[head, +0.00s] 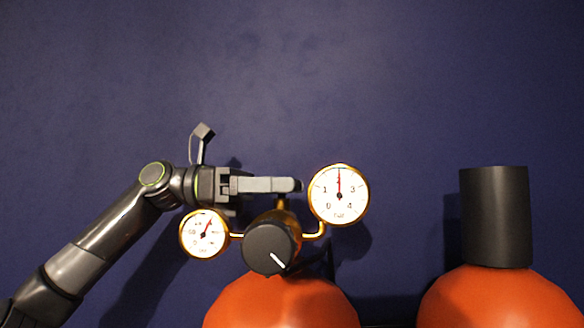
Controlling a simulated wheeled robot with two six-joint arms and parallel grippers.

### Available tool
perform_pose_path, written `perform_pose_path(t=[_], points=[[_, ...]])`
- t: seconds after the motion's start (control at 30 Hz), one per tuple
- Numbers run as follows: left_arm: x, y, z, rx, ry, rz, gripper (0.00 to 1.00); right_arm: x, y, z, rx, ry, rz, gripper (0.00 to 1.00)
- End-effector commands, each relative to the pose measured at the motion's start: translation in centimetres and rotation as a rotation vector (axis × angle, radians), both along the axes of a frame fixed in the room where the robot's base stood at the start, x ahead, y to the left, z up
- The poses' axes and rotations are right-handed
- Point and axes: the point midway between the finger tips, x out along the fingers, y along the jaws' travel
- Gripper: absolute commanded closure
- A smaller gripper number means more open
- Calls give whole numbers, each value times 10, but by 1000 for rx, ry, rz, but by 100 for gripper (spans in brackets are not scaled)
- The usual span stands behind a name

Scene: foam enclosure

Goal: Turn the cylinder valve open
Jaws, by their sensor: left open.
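The cylinder valve is a round black knob (270,248) with a white mark pointing to the lower right. It sits on a brass regulator body on top of an orange cylinder (280,303). A small gauge (204,234) is on its left and a larger gauge (339,195) on its right. Both have white faces, brass rims and red needles. My left gripper (288,187) is open, with its grey finger pointing right above the knob, between the gauges. It appears apart from the knob. The other finger is largely hidden. My right gripper is out of view.
A second orange cylinder (497,299) with a plain black cap (496,218) stands at the right. A dark blue wall (420,80) is behind everything. The space above the gauges and between the two cylinders is clear.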

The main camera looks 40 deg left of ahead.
Motion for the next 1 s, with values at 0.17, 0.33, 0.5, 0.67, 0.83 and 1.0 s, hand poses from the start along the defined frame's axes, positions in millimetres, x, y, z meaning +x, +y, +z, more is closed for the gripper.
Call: perform_pose_path(t=[0.17, 0.33, 0.5, 0.67, 0.83, 1.0], points=[[7, -12, 2, -1, 1, -2, 30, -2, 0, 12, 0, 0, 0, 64], [10, -16, 0, -1, -1, 0, 30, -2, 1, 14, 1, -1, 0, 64], [10, -16, 0, -1, -1, 0, 30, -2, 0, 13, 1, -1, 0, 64], [10, -16, 0, 0, -1, 0, 41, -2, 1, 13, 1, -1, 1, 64], [10, -16, 0, 0, -1, 0, 64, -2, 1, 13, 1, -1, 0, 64], [10, -16, 0, 0, -1, 1, 74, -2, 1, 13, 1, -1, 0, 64]])
